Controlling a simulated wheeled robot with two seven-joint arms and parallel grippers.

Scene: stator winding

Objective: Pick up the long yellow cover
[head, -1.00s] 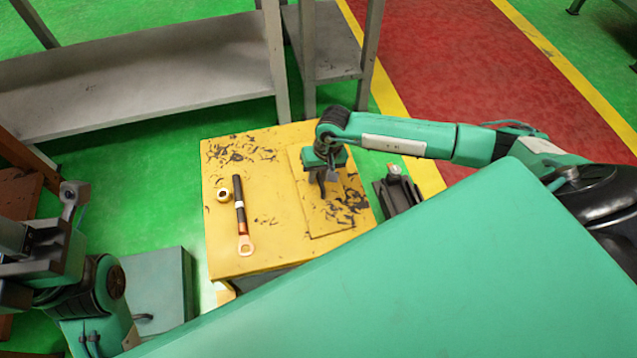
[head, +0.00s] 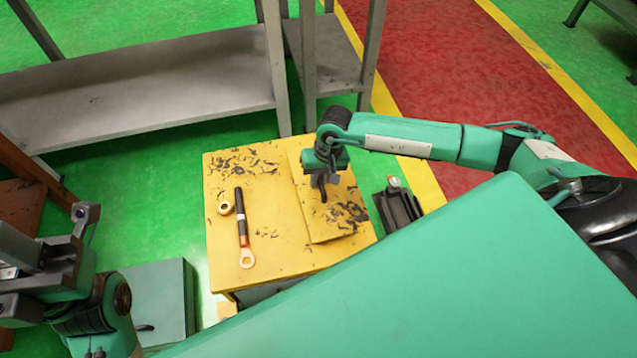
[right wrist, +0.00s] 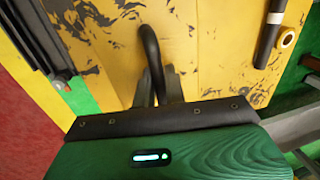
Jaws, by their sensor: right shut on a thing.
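The long yellow cover (head: 318,222) is a flat, scuffed panel at the right side of the yellow table top (head: 222,250). My right gripper (head: 321,188) is over its middle, pointing down. In the right wrist view the gripper (right wrist: 158,92) is shut on the curved black handle (right wrist: 150,45) of the cover (right wrist: 190,40). I cannot tell whether the cover is clear of the table top. My left gripper (head: 68,240) is at the left edge of the head view, away from the table, and its jaw opening is unclear.
A tool with a black handle and a copper ring end (head: 242,228) and a brass ring (head: 225,208) lie left of the cover. A dark block-like object (head: 398,208) is right of the table. A grey shelf bench (head: 140,90) stands behind.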

